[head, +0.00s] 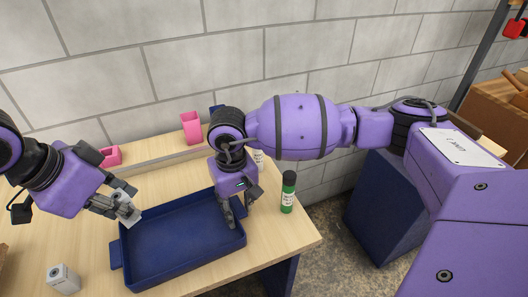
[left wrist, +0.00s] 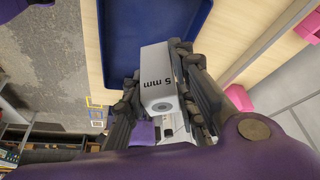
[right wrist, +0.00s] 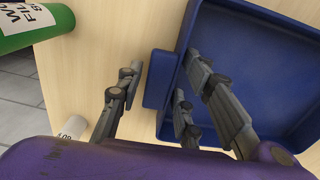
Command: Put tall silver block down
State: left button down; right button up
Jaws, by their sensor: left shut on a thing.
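My left gripper (head: 122,200) is shut on a silver-grey block (head: 127,211) marked "5 mm", held at the tray's far left corner. In the left wrist view the block (left wrist: 158,82) sits between the fingers, with the tray beyond it. Whether it touches the tray is unclear. A second silver block (head: 63,280) stands on the table at the front left. The blue tray (head: 183,244) lies on the table. My right gripper (head: 233,214) is at the tray's right end. In the right wrist view its fingers (right wrist: 155,100) are apart, either side of the tray's handle (right wrist: 158,80).
A green bottle (head: 288,192) stands right of the tray, by the table's right edge. A white item (head: 258,158) is partly hidden behind my right gripper. Pink containers (head: 191,127) (head: 110,156) stand at the back. The tray's visible floor is empty.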

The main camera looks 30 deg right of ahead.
jog(key=shift+r, duration=0.1)
grip_shut()
pick_arm(q)
notch_tip(320, 180, down, 3)
jog(key=n+t, duration=0.1)
jog(key=n, duration=0.2)
jog(key=shift+s+r+y, duration=0.1)
jog(key=shift+y, duration=0.2)
send_over(156, 242)
jog(key=s+a, duration=0.2)
jog(key=shift+n, duration=0.3)
jog(key=f, duration=0.9)
jog(key=shift+w+d+f, duration=0.2)
jog(key=shift+w+f, duration=0.05)
jog(key=shift+f, duration=0.15)
jog(key=shift+f, duration=0.15)
jog(key=c, duration=1.7)
grip_release()
